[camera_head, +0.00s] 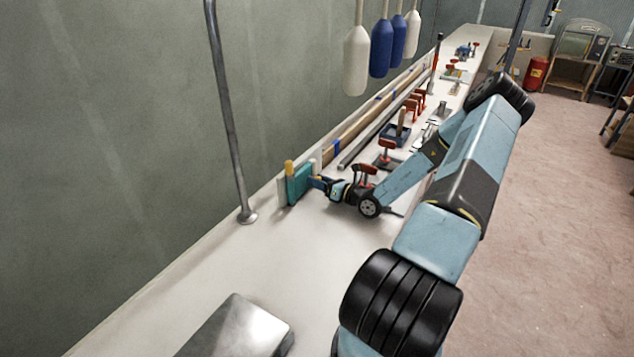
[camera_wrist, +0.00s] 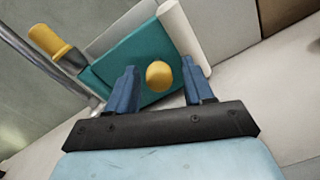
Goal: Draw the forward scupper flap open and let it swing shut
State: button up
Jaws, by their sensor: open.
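The scupper flap is a teal panel (camera_wrist: 140,52) with a round yellow knob (camera_wrist: 159,76) on its face. In the head view the teal panel (camera_head: 300,186) stands upright on the white ledge, left of my arm's end. My gripper (camera_wrist: 160,66) has two blue fingers, apart, one on each side of the knob in the wrist view. I cannot tell how close the fingertips are to the panel or whether they touch the knob. In the head view my gripper (camera_head: 319,183) is at the panel's right side, and the knob is hidden.
A yellow-topped post (camera_wrist: 50,40) and a white cylinder (camera_wrist: 183,38) flank the panel. A metal stanchion (camera_head: 230,120) rises from the ledge (camera_head: 190,272) to the left. Red-handled clamps (camera_head: 387,150) and tools lie beyond my gripper. Blue and white fenders (camera_head: 381,48) hang above.

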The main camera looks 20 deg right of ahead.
jog(key=shift+w+a, duration=0.15)
jog(key=shift+w, duration=0.05)
jog(key=shift+c, duration=0.5)
grip_shut()
jog(key=shift+a, duration=0.1)
